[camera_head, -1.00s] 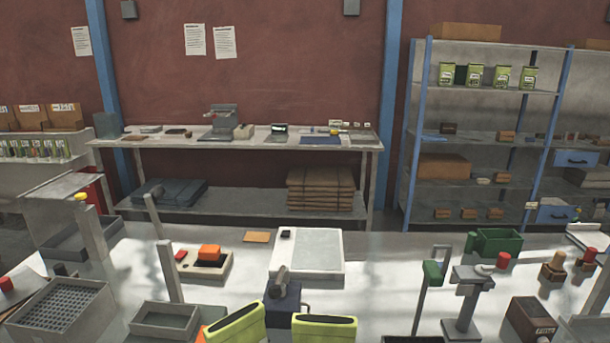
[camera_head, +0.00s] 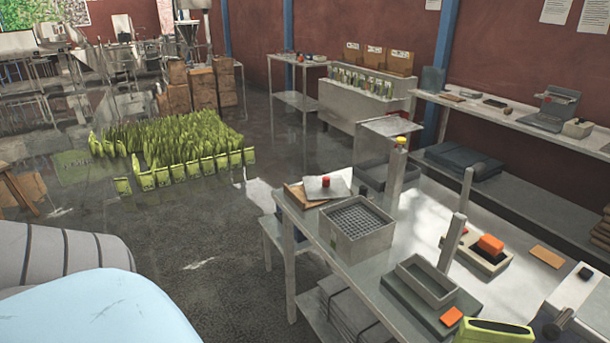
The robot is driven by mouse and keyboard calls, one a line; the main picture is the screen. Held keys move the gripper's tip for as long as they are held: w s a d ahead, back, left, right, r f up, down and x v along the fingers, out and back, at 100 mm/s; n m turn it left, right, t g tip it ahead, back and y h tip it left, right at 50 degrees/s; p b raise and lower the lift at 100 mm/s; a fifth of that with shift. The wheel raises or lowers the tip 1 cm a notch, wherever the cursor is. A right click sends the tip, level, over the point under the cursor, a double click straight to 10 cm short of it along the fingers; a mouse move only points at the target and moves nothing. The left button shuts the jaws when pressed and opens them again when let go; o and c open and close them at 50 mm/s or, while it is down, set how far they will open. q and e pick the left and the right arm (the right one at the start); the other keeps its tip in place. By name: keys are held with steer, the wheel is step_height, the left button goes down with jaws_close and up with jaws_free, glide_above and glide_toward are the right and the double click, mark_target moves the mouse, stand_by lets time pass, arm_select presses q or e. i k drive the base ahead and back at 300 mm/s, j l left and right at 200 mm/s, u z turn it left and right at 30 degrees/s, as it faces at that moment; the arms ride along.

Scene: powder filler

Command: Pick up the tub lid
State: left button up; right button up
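A flat, light grey square plate with a red knob (camera_head: 327,186), which looks like the tub lid, lies at the far left corner of the near table. It rests partly on a brown wooden board or tray (camera_head: 297,196). Beside it stands a grey square tub (camera_head: 379,242) with a perforated grid inside. A smaller, shallow grey tray (camera_head: 426,282) stands to the right. Neither gripper shows in the head view, so their state is hidden.
Upright grey posts (camera_head: 453,229) stand along the near table (camera_head: 400,255). An orange block sits in a beige tray (camera_head: 477,257). A lime-green pouch (camera_head: 495,333) is at the bottom right. Many green pouches (camera_head: 190,140) stand on the floor. A large light-blue shape (camera_head: 100,310) fills the lower left.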

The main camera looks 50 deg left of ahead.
mark_target(320, 188)
steer(key=u, duration=1.5)
steer(key=i+j+u, duration=0.1)
steer(key=i+j, duration=0.6)
